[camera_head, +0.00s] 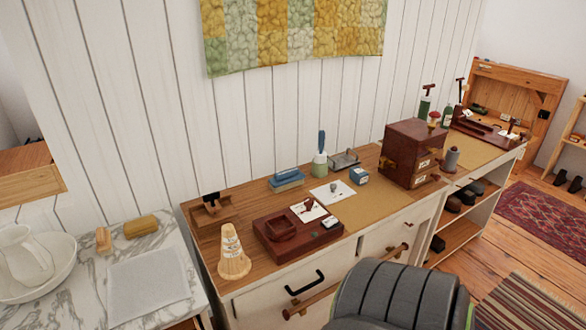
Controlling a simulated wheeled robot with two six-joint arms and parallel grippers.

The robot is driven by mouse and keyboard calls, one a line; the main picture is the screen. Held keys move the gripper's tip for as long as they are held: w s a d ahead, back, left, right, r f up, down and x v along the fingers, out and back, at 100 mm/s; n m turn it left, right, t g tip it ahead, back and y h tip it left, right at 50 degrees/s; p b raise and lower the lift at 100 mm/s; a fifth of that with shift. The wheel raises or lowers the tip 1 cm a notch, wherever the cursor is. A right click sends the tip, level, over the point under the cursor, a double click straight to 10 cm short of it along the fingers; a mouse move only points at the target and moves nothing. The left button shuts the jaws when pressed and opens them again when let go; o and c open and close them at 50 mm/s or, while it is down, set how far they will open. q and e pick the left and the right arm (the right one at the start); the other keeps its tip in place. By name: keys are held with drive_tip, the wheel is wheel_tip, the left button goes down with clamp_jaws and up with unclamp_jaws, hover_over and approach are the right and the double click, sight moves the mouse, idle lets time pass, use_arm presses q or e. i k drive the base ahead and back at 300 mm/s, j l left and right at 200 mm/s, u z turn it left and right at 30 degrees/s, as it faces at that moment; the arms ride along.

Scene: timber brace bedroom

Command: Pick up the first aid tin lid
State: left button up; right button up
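I cannot make out a first aid tin lid for certain. A small blue box with a pale label (359,176) stands on the wooden desk (243,211); I cannot tell whether it is the tin. A grey metal tray-like piece (343,160) lies behind it, near the wall. Neither of my grippers shows in the head view.
The desk also bears a dark red wooden tray (330,235), a cream cone (232,253), a blue block (287,179) and a brown drawer chest (411,154). A marble-topped washstand (185,270) adjoins at left. A dark ribbed rounded form (390,295) fills the front.

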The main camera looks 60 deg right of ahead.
sight(328, 193)
drive_tip(key=k+l, duration=0.1)
drive_tip(key=l, duration=0.35)
drive_tip(key=k+l, duration=0.1)
drive_tip(key=l, duration=0.35)
drive_tip(key=k+l, duration=0.1)
drive_tip(key=l, duration=0.35)
drive_tip(key=k+l, duration=0.1)
drive_tip(key=l, duration=0.35)
drive_tip(key=u, duration=0.05)
